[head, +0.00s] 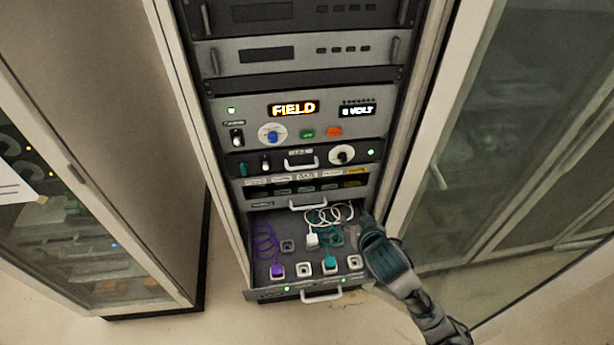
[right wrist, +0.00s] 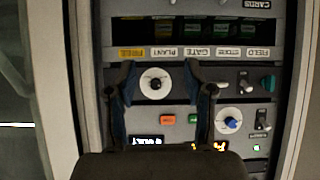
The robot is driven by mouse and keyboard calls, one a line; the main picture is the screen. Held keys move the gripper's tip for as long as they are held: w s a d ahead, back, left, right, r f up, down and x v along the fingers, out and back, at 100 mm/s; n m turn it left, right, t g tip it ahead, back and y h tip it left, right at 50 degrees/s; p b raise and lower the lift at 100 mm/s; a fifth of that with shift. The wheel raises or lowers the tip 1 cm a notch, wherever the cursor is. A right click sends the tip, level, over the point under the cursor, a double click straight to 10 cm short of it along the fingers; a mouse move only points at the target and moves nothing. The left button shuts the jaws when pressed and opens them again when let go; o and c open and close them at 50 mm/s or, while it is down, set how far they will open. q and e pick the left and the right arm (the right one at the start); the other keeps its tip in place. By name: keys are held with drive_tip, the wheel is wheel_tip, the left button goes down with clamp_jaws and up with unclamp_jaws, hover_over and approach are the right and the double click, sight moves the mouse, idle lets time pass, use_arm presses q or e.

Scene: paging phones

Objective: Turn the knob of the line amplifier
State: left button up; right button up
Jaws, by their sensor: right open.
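A black panel (head: 320,163) in the rack carries a round white knob with a dark centre (head: 341,154) at its right end. Above it, a grey unit (head: 300,97) has a white dial with a blue knob (head: 272,134) and a lit FIELD display. I cannot read which panel is named line amplifier. My right gripper (head: 365,222) is below and right of the white knob, beside the open drawer. In the upside-down right wrist view, its open fingers (right wrist: 157,75) frame the white knob (right wrist: 155,83), apart from it; the blue knob (right wrist: 229,121) is outside them. My left gripper is not in view.
An open drawer (head: 321,296) below holds sockets, a purple cord (head: 265,240), a white cord (head: 330,215) and a teal plug (head: 329,263). A handle (head: 301,162) sits left of the white knob. Glass-doored cabinets stand on both sides, the right one (head: 530,130) close to my arm.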

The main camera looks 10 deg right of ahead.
wheel_tip(320, 180, up, 10)
drive_tip(key=w+t, duration=0.2)
drive_tip(key=w, duration=0.1)
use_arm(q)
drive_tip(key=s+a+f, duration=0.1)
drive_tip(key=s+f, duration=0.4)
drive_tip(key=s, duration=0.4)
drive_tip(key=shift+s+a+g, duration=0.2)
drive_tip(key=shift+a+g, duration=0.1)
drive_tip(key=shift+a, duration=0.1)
use_arm(e)
approach(344, 160)
drive_tip(key=shift+m+h, duration=0.3)
drive_tip(key=shift+m, duration=0.1)
drive_tip(key=x, duration=0.8)
drive_tip(key=shift+w+a+f, duration=0.2)
drive_tip(key=shift+w+a, duration=0.05)
drive_tip(key=shift+w, duration=0.1)
drive_tip(key=shift+c, duration=0.3)
clamp_jaws()
